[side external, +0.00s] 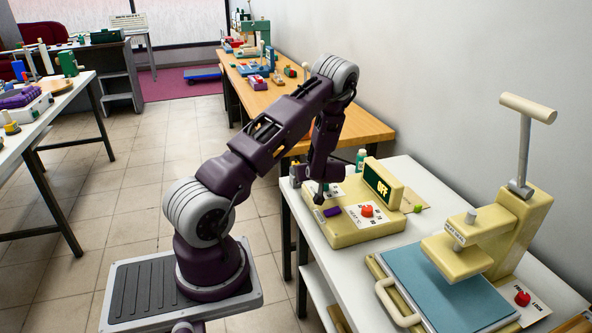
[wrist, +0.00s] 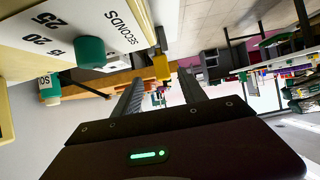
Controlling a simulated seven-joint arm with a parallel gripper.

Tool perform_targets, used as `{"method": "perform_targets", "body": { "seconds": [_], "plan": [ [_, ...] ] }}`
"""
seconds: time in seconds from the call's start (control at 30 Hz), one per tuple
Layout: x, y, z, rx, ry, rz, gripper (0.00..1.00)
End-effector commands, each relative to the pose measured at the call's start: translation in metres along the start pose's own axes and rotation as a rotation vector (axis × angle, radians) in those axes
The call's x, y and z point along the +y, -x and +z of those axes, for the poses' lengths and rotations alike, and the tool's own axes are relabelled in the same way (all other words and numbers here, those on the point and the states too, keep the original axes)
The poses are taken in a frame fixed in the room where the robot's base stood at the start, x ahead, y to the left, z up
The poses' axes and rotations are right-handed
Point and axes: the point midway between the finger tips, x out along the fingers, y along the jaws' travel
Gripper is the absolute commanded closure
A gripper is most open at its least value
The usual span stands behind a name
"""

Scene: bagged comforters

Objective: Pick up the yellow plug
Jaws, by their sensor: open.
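A small yellow piece (wrist: 161,66), which looks like the yellow plug, shows in the wrist view beyond and between my fingertips. I cannot tell how far it is from them. In the side view I cannot make it out clearly; my wrist is close to that spot. My gripper (wrist: 161,78) is open, with two dark fingers apart and nothing visibly held. In the side view my gripper (side external: 320,196) points down over the left end of the cream timer box (side external: 350,232).
A cream press (side external: 490,240) with a blue pad stands to the right on the white table (side external: 412,170).

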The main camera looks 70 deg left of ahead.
Motion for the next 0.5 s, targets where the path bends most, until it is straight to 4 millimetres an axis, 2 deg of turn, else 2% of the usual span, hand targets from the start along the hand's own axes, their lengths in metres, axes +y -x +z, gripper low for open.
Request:
{"method": "perform_targets", "body": {
  "seconds": [0.33, 0.5],
  "plan": [
    [-0.005, -0.057, -0.006, 0.000, 0.001, -0.001, 0.51],
    [-0.005, -0.068, -0.006, -0.002, -0.002, 0.001, 0.51]
  ]
}}
